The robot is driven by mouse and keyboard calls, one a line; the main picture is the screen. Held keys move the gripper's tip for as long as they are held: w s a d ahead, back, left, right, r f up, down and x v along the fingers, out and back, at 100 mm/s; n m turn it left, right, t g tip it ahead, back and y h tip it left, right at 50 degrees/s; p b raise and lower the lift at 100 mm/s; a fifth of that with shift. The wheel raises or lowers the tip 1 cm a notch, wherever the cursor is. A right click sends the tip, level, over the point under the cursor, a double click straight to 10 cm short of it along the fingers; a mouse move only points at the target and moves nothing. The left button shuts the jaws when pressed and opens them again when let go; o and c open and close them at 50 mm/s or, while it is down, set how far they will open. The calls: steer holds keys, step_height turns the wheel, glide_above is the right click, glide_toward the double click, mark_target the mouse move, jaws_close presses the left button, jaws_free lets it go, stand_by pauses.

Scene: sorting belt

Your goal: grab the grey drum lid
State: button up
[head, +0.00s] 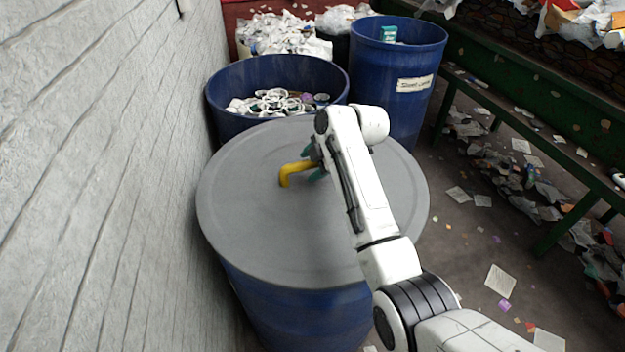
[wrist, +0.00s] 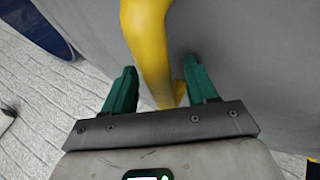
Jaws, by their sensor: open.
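The grey drum lid (head: 250,235) lies flat on top of a blue drum (head: 300,310) in the middle of the head view. A yellow handle (head: 290,172) stands on the lid. In the wrist view the handle (wrist: 150,45) rises between the two green fingers of my gripper (wrist: 160,88), and the grey lid surface (wrist: 240,60) fills the space behind. My gripper is open, with one finger on each side of the handle. In the head view my wrist partly hides my gripper (head: 312,165). I cannot tell whether either finger touches the handle.
An open blue drum (head: 225,118) full of cups and scraps stands behind the lid. A taller labelled blue drum (head: 375,75) stands to its right. A green belt frame (head: 530,125) and littered floor lie right.

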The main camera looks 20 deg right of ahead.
jaws_close()
stand_by(0.4)
stand_by(0.9)
steer(key=shift+w+r, duration=0.1)
steer(key=shift+r, duration=0.15)
